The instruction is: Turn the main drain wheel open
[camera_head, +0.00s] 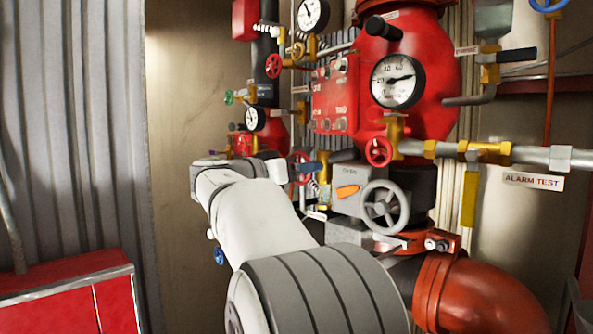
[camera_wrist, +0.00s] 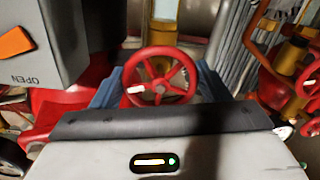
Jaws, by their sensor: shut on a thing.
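A red spoked handwheel (camera_wrist: 161,75), which I take to be the main drain wheel, sits in the middle of the wrist view. The blue fingers of my gripper (camera_wrist: 160,88) lie on its left and right sides, and my gripper is shut on its rim. In the head view the red wheel (camera_head: 299,168) shows edge-on at the end of my arm, with a blue finger beside it. My arm hides part of the piping around it. No label on this wheel can be read.
A grey housing marked OPEN (camera_head: 348,190) with an orange pointer (camera_wrist: 14,42) stands close to the gripper. A grey handwheel (camera_head: 385,207) is on its front. Gauges, small valves and a horizontal pipe (camera_head: 530,155) crowd the right. A red cabinet (camera_head: 70,295) stands lower left.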

